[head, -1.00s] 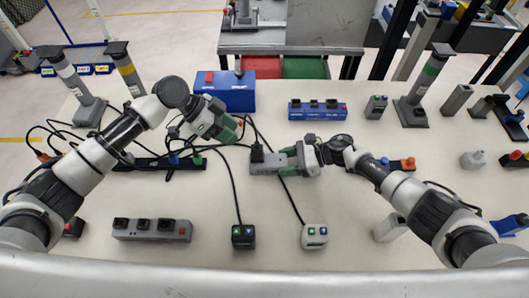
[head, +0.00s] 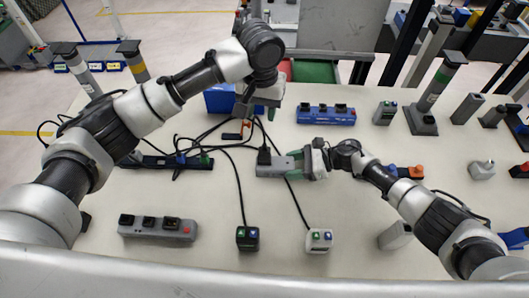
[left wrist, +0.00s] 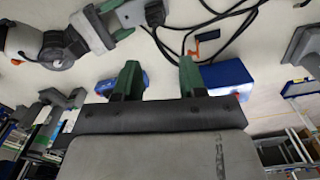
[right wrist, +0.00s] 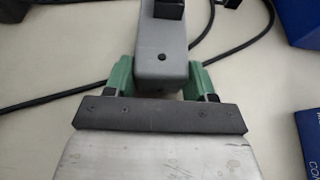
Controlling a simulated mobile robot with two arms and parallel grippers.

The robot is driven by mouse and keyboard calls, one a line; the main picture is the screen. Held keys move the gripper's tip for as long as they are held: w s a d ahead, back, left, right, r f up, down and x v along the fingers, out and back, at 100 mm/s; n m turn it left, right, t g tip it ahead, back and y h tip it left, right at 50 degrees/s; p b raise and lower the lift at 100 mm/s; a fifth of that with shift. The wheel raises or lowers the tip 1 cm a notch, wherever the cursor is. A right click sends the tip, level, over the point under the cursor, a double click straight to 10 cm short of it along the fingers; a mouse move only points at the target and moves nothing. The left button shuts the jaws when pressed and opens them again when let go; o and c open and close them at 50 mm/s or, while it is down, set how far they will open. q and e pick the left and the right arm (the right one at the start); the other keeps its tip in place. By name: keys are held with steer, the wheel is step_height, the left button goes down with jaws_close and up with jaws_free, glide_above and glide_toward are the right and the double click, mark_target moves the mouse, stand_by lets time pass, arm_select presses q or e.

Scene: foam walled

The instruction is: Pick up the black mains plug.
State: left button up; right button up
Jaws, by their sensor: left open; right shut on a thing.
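The black mains plug (head: 264,155) sits on the left end of a grey socket block (head: 271,169), with a cable trailing from it. It also shows at the top of the left wrist view (left wrist: 155,13) and the right wrist view (right wrist: 169,8). My right gripper (head: 303,164) is shut on the block's right end, its fingers on both sides of it (right wrist: 163,75). My left gripper (head: 258,112) is open and empty, beyond the plug and apart from it. Its fingers show spread in the left wrist view (left wrist: 158,80).
Tangled black cables and an orange-red plug (head: 232,136) lie left of the block. A blue box (head: 219,99) stands behind my left gripper, partly hidden. A blue socket strip (head: 326,115) lies to the right. Two button boxes (head: 247,238) (head: 319,240) and a grey strip (head: 158,228) stand in front.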

arm_select(q)
glide_above(265, 144)
steer(key=f, duration=0.4)
steer(key=a+f, duration=0.1)
steer(key=f, duration=0.1)
steer(key=shift+w, duration=0.25)
steer(key=shift+d+f, duration=0.25)
steer(key=shift+f, duration=1.1)
steer(key=shift+d+f, duration=0.2)
steer(key=shift+f, duration=1.1)
jaws_close()
